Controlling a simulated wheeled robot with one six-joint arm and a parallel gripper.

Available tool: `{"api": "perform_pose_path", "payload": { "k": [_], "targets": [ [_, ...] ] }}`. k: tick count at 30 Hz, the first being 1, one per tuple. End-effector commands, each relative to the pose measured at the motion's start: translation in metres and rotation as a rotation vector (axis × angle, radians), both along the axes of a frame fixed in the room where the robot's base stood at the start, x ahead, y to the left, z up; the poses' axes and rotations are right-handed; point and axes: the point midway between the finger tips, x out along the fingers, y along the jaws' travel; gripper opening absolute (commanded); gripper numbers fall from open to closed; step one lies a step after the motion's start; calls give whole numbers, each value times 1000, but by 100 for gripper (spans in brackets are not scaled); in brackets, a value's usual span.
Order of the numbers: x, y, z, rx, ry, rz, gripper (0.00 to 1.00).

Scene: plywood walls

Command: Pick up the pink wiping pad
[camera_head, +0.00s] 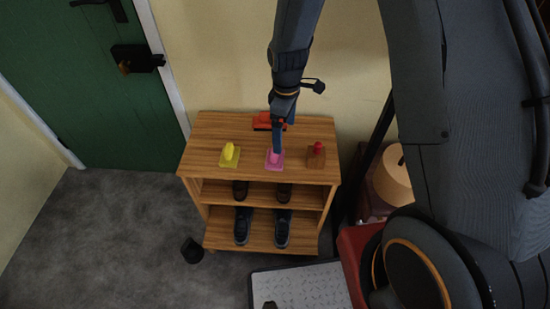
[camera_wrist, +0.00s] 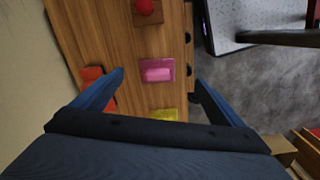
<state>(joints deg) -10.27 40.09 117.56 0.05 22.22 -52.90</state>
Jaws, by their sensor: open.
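The pink wiping pad (camera_head: 275,163) lies on top of a wooden shoe shelf (camera_head: 210,133), between a yellow pad and a brown pad with a red knob. It has a flat square base and a raised lighter pink grip. In the wrist view the pink pad (camera_wrist: 157,71) lies ahead of and between my fingers, apart from both. My gripper (camera_wrist: 160,76) is open and empty. In the head view my gripper (camera_head: 277,150) is above the shelf top and partly covers the pink pad.
A yellow pad (camera_head: 229,156) lies left of the pink pad and a brown pad with a red knob (camera_head: 316,155) lies right. An orange-red item (camera_head: 262,121) lies behind. Shoes (camera_head: 242,225) stand on the lower shelves. A lamp (camera_head: 391,178) stands at the right.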

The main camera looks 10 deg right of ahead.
Motion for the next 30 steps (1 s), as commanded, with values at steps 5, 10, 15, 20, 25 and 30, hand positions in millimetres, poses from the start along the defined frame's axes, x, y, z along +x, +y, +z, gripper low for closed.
{"api": "perform_pose_path", "payload": {
  "k": [5, 10, 15, 20, 25, 30],
  "targets": [
    [15, 16, -40, -1, 3, 163, 92],
    [19, 20, -55, -1, 3, 214, 92],
    [18, 20, -72, -1, 5, 216, 92],
    [18, 22, -83, -1, 3, 214, 92],
    [15, 27, -103, -1, 5, 214, 92],
    [15, 27, -122, -1, 3, 213, 92]
  ]
}}
